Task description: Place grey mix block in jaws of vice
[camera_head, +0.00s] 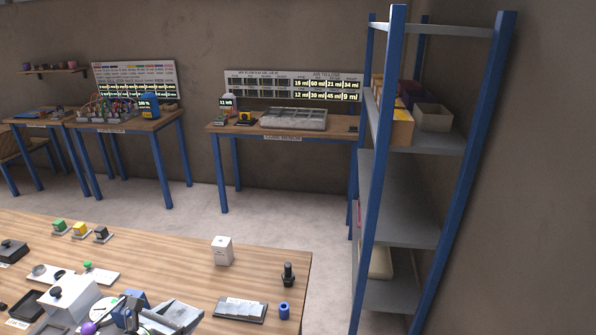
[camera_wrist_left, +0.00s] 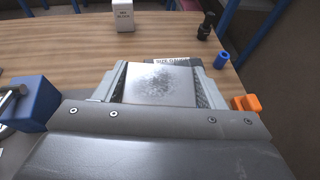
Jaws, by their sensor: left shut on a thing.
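The grey mix block (camera_wrist_left: 160,84), a pale square face with dark speckles, sits between the two grey fingers of my left gripper (camera_wrist_left: 157,68) in the left wrist view. The fingers are shut on its two sides. In the head view my left gripper (camera_head: 174,317) is at the bottom edge, over the front table, and the block cannot be made out clearly. A blue body with a metal handle, perhaps the vice (camera_wrist_left: 32,104), is left of the gripper in the wrist view. A blue part also shows in the head view (camera_head: 132,300). Its jaws are not clearly visible. My right gripper is not in view.
A white box (camera_head: 222,251), a black bottle (camera_head: 288,275), a blue cylinder (camera_head: 284,310) and a dark labelled tray (camera_head: 241,309) stand on the wooden table right of the gripper. A white device (camera_head: 74,297) is at the left. Blue-posted shelving (camera_head: 405,190) stands beyond the table.

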